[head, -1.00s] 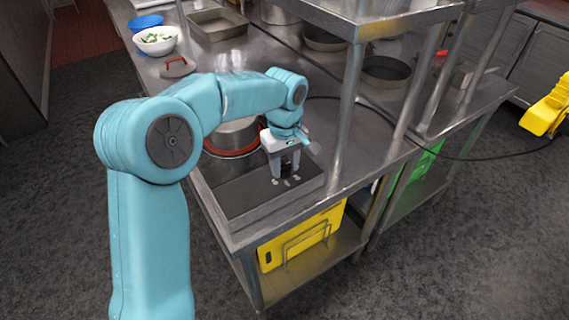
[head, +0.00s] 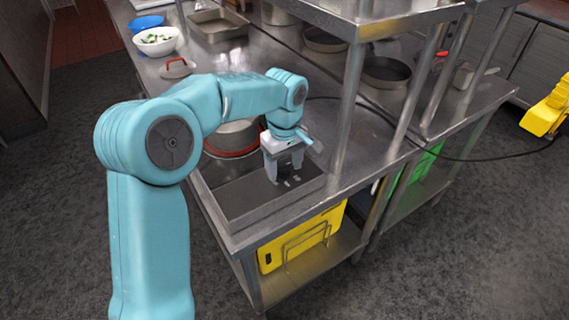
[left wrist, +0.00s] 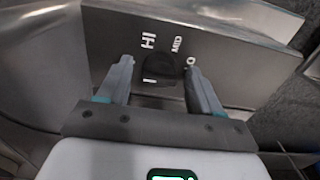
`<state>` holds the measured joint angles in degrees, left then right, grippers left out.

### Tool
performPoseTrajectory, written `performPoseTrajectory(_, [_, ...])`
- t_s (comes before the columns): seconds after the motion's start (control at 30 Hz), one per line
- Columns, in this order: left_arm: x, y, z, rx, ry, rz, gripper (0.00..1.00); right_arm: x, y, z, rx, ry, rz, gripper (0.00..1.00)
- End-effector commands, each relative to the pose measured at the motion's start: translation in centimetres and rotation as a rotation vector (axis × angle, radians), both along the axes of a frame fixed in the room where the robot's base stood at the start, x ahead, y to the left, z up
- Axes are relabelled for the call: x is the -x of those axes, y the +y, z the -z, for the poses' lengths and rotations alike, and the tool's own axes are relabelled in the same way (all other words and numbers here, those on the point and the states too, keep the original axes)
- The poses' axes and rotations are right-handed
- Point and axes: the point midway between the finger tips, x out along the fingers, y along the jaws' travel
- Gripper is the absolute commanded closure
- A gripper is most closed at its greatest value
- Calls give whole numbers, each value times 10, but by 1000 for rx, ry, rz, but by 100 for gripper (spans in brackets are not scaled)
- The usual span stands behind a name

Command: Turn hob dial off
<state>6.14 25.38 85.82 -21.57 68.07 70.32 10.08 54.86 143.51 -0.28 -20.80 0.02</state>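The hob (head: 235,199) is a dark metal unit at the table's near corner. In the left wrist view the open left gripper (left wrist: 158,72) has one finger on each side of the dial, with gaps visible. The dial's exact pointing direction is unclear. My right gripper is not in view.
A pot (head: 232,134) with a red ring around its base stands behind the hob, partly hidden by my arm. A shelf post (head: 347,110) rises right of the gripper. A white bowl (head: 155,42) and a tray (head: 217,24) stand farther back.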

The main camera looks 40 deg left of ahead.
Motion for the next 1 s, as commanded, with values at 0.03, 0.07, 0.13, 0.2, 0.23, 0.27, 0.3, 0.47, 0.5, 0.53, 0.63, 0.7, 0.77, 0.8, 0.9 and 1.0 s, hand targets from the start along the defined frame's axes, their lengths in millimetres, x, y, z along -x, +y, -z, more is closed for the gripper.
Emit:
performPoseTrajectory(0.03, [0,0,0,0,0,0,35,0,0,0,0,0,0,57])
performPoseTrajectory(0.07, [0,0,0,0,0,1,35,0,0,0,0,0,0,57])
performPoseTrajectory(0.13, [0,0,-1,0,-1,1,35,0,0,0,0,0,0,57])
performPoseTrajectory(0.2, [-1,0,-6,0,-2,1,35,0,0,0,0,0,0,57])
performPoseTrajectory(0.23, [-1,0,-9,-1,-3,1,35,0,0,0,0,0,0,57])
performPoseTrajectory(0.27, [-1,0,-13,-1,-4,1,35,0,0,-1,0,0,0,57])
performPoseTrajectory(0.3, [-1,0,-20,0,-4,1,35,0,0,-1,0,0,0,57])
performPoseTrajectory(0.47, [-1,0,-61,0,-6,0,35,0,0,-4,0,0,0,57])
performPoseTrajectory(0.5, [-1,0,-72,0,-6,0,35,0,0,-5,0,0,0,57])
performPoseTrajectory(0.53, [-1,0,-81,0,-6,0,35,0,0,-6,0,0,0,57])
performPoseTrajectory(0.63, [-1,0,-107,0,-5,1,35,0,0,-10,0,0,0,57])
performPoseTrajectory(0.7, [-1,0,-124,0,-4,1,35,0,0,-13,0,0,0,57])
performPoseTrajectory(0.77, [-1,0,-136,0,-3,1,35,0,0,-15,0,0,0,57])
performPoseTrajectory(0.8, [-1,0,-142,0,-3,0,35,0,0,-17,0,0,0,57])
performPoseTrajectory(0.9, [-1,0,-155,0,-2,0,35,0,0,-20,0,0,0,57])
performPoseTrajectory(1.0, [0,0,-162,0,-1,1,35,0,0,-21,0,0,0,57])
